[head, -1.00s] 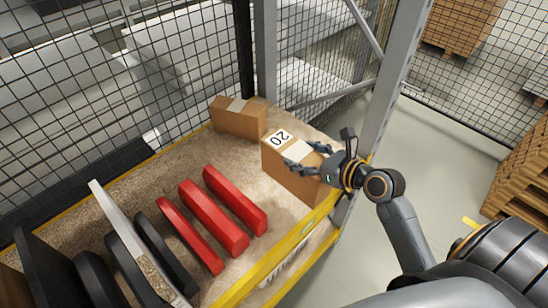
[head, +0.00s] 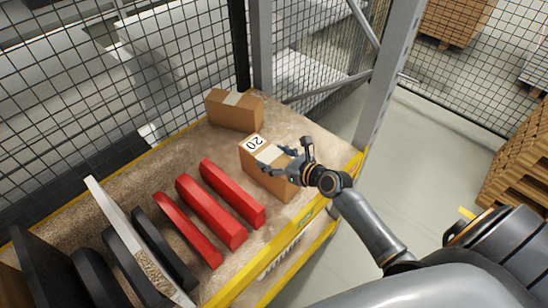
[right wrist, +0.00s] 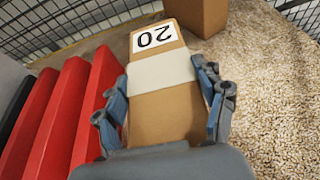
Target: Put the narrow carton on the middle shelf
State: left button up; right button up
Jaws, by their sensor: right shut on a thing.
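The narrow carton (head: 259,166), brown with a pale tape band and a white "20" label, is at the right part of the speckled shelf board (head: 310,135). My right gripper (head: 281,160) is shut on it from the near right side. In the right wrist view the narrow carton (right wrist: 165,112) sits between the two fingers of the gripper (right wrist: 164,85), one on each side. I cannot tell whether its underside touches the board. My left gripper is not in view.
A second brown carton (head: 234,112) stands behind, at the board's back edge. Several red pieces (head: 212,212) stand close to the left, then black and white ones (head: 165,250). A grey rack post (head: 388,85) and mesh fence (head: 170,70) bound the shelf. Bare board lies right of the carton.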

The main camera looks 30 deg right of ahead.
jog(key=o, duration=1.8)
jog(key=shift+f, duration=0.1)
jog(key=shift+o, duration=0.2)
jog(key=v, duration=1.2)
jog(key=shift+b, duration=0.4)
